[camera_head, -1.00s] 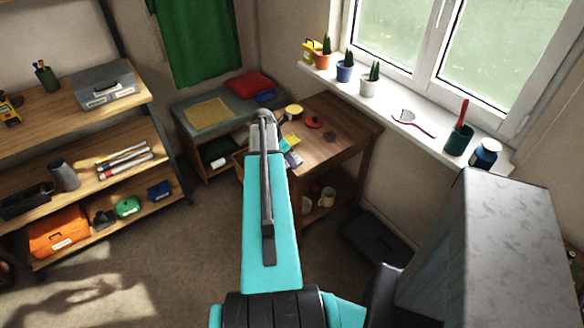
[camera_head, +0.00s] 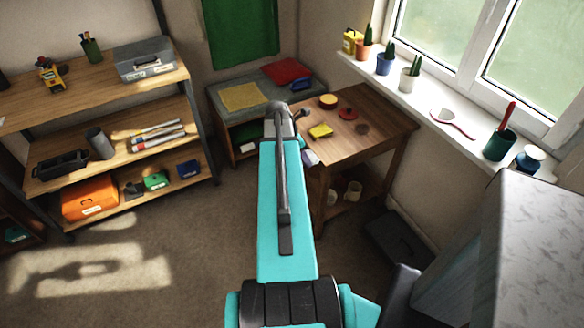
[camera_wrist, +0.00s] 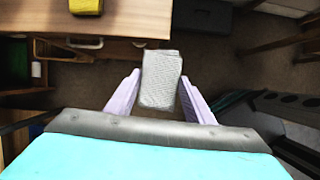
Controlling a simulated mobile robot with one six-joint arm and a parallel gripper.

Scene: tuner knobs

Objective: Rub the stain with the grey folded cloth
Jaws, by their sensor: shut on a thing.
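The grey folded cloth (camera_wrist: 160,80) is held between the two lilac fingers of my gripper (camera_wrist: 161,76) in the wrist view. The cloth is in the air over the floor, off the table's edge. In the head view my arm hides most of the gripper and the cloth; a lilac finger (camera_head: 310,157) shows by the table's left side. A dark round patch, which looks like the stain (camera_head: 362,129), lies on the wooden table (camera_head: 385,112). It is right of the gripper and apart from it.
On the table are a yellow block (camera_head: 320,131), a red disc (camera_head: 347,114) and a round yellow-topped tin (camera_head: 328,101). A windowsill (camera_head: 425,100) with several pots runs along the right.

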